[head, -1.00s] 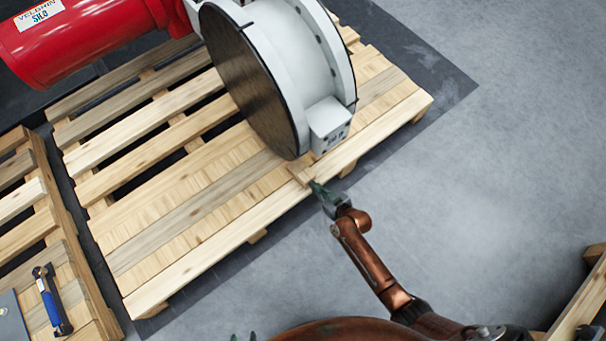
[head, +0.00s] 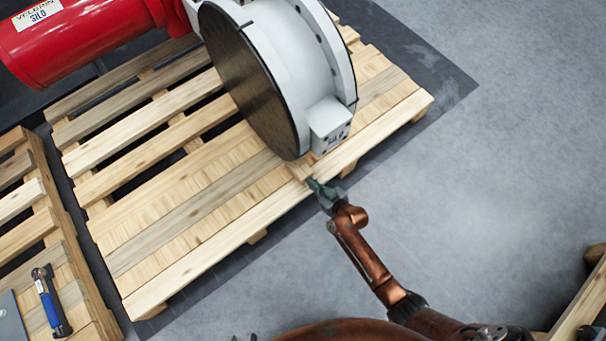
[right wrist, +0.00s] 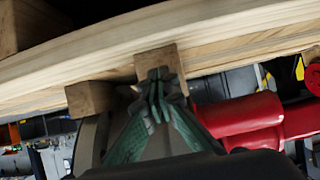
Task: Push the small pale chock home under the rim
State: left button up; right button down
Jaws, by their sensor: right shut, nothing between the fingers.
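The small pale chock (head: 300,171) lies on the pallet's edge board, close to the lower rim of the big white valve disc (head: 262,90). How far it sits under the rim I cannot tell. My right gripper (head: 313,186) is shut and empty, its green fingertips against or very near the chock's outer end. In the right wrist view, the closed fingertips (right wrist: 160,85) point at a pale wooden block (right wrist: 158,60) that appears to be the chock, and partly cover it.
The wooden pallet (head: 170,235) carries the valve and its red actuator (head: 90,40). A white box (head: 330,125) on the disc's side overhangs near my right gripper. A blue-handled tool (head: 50,302) lies on another pallet at the left.

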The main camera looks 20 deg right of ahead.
aim_at(301, 170)
jog(key=shift+w+a, duration=0.1)
jog(key=shift+w, duration=0.05)
jog(key=shift+w+a, duration=0.15)
jog(key=shift+w, duration=0.3)
jog(key=shift+w+a, duration=0.1)
jog(key=shift+w, duration=0.1)
jog(key=shift+w+a+b, duration=0.3)
jog(key=shift+w+b, duration=0.1)
jog(key=shift+w, duration=0.4)
jog(key=shift+w+a, duration=0.1)
jog(key=shift+w, duration=0.2)
jog(key=shift+w+a, duration=0.1)
jog(key=shift+w, duration=0.25)
jog(key=shift+w+a+b, duration=0.15)
jog(key=shift+w+b, duration=0.15)
jog(key=shift+w, duration=0.05)
jog(key=shift+w+a, duration=0.1)
jog(key=shift+w, duration=0.25)
jog(key=shift+w+a, duration=0.15)
jog(key=shift+w, duration=0.15)
